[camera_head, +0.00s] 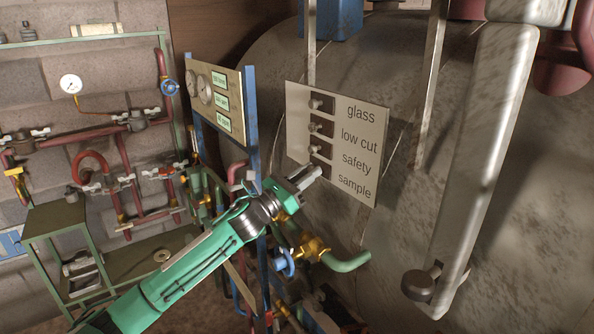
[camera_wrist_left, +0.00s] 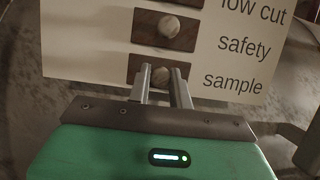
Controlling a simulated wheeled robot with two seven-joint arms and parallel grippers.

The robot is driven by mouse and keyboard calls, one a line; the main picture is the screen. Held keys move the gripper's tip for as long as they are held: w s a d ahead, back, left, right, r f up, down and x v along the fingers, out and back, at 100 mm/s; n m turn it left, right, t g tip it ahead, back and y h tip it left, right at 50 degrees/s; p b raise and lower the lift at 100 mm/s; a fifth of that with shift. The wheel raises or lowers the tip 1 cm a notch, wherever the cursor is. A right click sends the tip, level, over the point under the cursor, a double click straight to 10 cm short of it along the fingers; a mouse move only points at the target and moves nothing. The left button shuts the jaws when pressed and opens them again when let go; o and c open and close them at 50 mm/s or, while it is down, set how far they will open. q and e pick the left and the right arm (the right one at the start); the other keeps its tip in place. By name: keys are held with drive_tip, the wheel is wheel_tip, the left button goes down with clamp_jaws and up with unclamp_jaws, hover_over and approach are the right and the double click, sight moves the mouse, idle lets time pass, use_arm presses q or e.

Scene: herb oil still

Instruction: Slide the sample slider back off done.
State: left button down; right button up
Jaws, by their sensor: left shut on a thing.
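The pale label panel (camera_head: 350,120) on the big tank reads glass, low cut, safety and sample, with a slider for each label. The sample slider (camera_wrist_left: 160,75) is the lowest; its round knob sits in a dark slot beside the word sample. My left gripper (camera_head: 312,174) reaches up from the lower left to the panel's bottom left and covers this slider in the head view. In the wrist view, my left gripper's fingers (camera_wrist_left: 163,82) are shut on the knob. The safety slider (camera_wrist_left: 168,27) is just above, free of the fingers. My right gripper is not in view.
A gauge board (camera_head: 218,98) on blue posts stands left of the panel. A green pipe with brass fittings (camera_head: 313,247) and a blue valve wheel (camera_head: 284,263) lie under my gripper. A thick pale metal bar (camera_head: 487,150) hangs at the right.

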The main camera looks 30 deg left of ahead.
use_arm(q)
drive_tip(key=shift+s+d+f, duration=0.1)
drive_tip(key=shift+d, duration=0.15)
drive_tip(key=c, duration=1.3)
unclamp_jaws()
drive_tip(key=shift+o, duration=0.2)
drive_tip(key=b+v, duration=0.6)
drive_tip(key=v, duration=0.7)
drive_tip(key=shift+s, duration=0.4)
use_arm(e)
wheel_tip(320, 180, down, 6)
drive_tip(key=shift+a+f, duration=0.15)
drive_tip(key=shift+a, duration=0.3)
use_arm(q)
drive_tip(key=shift+f, duration=0.15)
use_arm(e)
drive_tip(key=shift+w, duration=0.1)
